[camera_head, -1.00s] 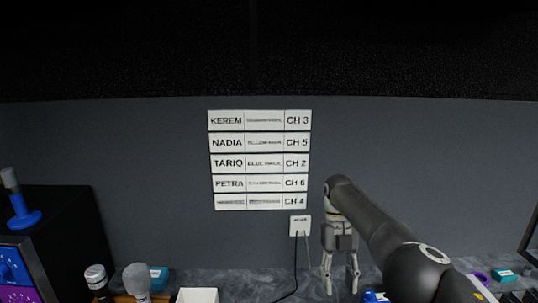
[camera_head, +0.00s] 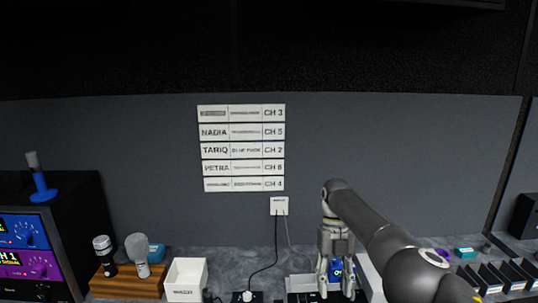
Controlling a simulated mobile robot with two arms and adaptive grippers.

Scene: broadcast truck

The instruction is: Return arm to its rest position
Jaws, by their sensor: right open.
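My right arm (camera_head: 385,235) reaches in from the lower right. Its gripper (camera_head: 336,288) points down, with its two fingers apart, over the counter right of the white box. A blue object (camera_head: 336,268) shows between and behind the fingers, and I cannot tell whether they touch it. Below the fingers is a dark and white tray-like item (camera_head: 300,284), partly hidden by the gripper. My left gripper is not in view.
Microphones (camera_head: 140,250) stand in a wooden block (camera_head: 125,286). A white box (camera_head: 186,279) stands beside it. A rack with coloured panels (camera_head: 28,262) is at far left. A cable runs from a wall plate (camera_head: 279,206) to the counter. Black slotted holders (camera_head: 500,276) are at right.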

